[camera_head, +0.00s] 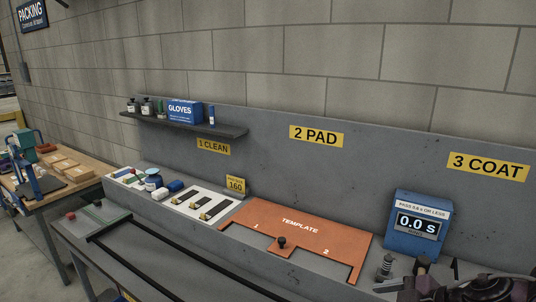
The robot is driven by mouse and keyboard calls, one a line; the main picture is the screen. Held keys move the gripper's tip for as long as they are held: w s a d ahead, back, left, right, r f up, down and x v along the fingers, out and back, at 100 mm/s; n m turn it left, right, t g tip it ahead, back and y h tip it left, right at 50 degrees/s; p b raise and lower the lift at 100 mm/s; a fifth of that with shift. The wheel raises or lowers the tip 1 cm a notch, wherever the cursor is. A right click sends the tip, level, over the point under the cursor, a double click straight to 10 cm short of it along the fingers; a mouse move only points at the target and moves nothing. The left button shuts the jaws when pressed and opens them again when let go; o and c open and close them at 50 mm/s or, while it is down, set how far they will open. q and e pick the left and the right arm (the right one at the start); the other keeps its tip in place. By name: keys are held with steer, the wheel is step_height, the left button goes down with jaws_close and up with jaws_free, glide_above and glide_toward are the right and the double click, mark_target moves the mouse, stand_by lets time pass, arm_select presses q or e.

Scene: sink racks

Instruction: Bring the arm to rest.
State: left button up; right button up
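No part of my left arm or gripper is in view. At the bottom right corner, dark jointed parts with a purple tint (480,288) are cut off by the picture's edge. They look like the end of my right arm, over the right end of the grey bench (300,262). Fingertips cannot be made out clearly, so I cannot tell whether that gripper is open or holds anything.
An orange template board (325,243) lies on the bench, with a black knob (282,242) at its front. A blue display box (417,226) reading 0.0 s and a small spring-like post (384,267) stand near the dark parts. A shelf (190,125) holds bottles and a gloves box (185,111).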

step_height(320, 180, down, 6)
steer(key=w+a+m+t+h, duration=0.2)
steer(key=m+t+h, duration=0.25)
steer(key=m, duration=0.25)
steer(key=s+f+m+g+h, duration=0.2)
steer(key=s+f+m+g, duration=0.4)
steer(key=s+f, duration=0.6)
steer(key=s+f+n+g+b, duration=0.15)
steer(key=f+b, duration=0.45)
steer(key=f, duration=1.4)
steer(key=s+f+m+g+b, duration=0.1)
steer(key=s+f+b, duration=0.35)
steer(key=f, duration=1.55)
steer(key=s+d+f+b, duration=0.1)
steer(key=s+f+b, duration=0.2)
steer(key=s+f, duration=0.3)
steer(key=s+d+f+b, duration=0.1)
steer(key=s+f+b, duration=0.3)
steer(key=f, duration=0.9)
steer(key=s+d+f+g+b, duration=0.1)
steer(key=s+d+f+b, duration=0.1)
steer(key=s+f+b, duration=0.2)
steer(key=s+f, duration=0.3)
steer(key=f, duration=0.2)
steer(key=shift+s+f+n, duration=0.2)
steer(key=shift+s+n, duration=0.15)
steer(key=shift+s, duration=0.05)
